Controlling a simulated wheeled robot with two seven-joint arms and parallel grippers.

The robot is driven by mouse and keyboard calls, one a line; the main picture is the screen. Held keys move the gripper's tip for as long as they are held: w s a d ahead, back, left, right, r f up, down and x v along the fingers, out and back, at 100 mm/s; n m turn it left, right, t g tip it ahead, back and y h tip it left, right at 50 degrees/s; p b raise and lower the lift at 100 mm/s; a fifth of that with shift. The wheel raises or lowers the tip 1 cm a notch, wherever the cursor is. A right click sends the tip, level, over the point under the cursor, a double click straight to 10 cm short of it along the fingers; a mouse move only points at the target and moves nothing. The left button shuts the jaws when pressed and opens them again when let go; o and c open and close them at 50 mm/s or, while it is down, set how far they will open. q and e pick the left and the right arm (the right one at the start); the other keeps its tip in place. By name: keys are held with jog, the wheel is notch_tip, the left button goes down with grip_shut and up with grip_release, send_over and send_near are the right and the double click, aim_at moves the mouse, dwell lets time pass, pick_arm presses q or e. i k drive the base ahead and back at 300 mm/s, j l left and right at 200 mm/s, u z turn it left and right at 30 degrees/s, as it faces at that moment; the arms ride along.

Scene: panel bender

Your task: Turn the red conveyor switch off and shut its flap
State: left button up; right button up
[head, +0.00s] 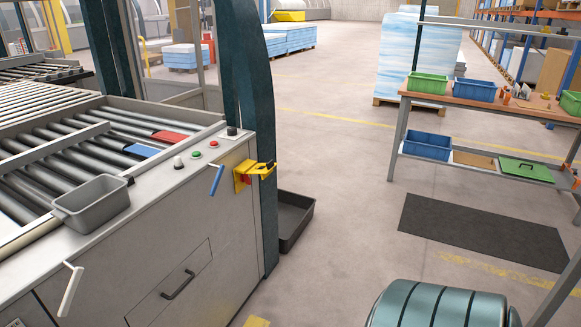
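A yellow switch box (240,180) is mounted at the right end of the grey conveyor machine's front, beside the dark green post. Its yellow flap (262,171) sticks out to the right and appears open, with dark parts near its edge. A small patch of the red switch (247,180) shows beneath the flap. The switch is too small and too covered for me to tell its position. Neither of my grippers is in view.
The conveyor's top holds a grey bin (92,205), buttons (196,154) and rollers. A blue handle (217,179) and a white handle (70,289) stick out of its front. A black tray (294,222) lies behind the post. Open floor extends to the right, with a dark mat (483,232) and workbench (485,98).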

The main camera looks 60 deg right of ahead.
aim_at(246, 178)
jog(key=z, duration=1.6)
jog(key=i+l+u, duration=0.15)
jog(key=i+l, duration=0.2)
jog(key=i+l+u, duration=0.15)
jog(key=i+l, duration=0.3)
jog(key=i+l+u, duration=0.15)
jog(key=i+l, duration=0.3)
jog(key=i+l+u, duration=0.15)
jog(key=i+l, duration=0.35)
jog(key=i+l+u, duration=0.15)
jog(key=i+l, duration=0.2)
jog(key=l, duration=0.25)
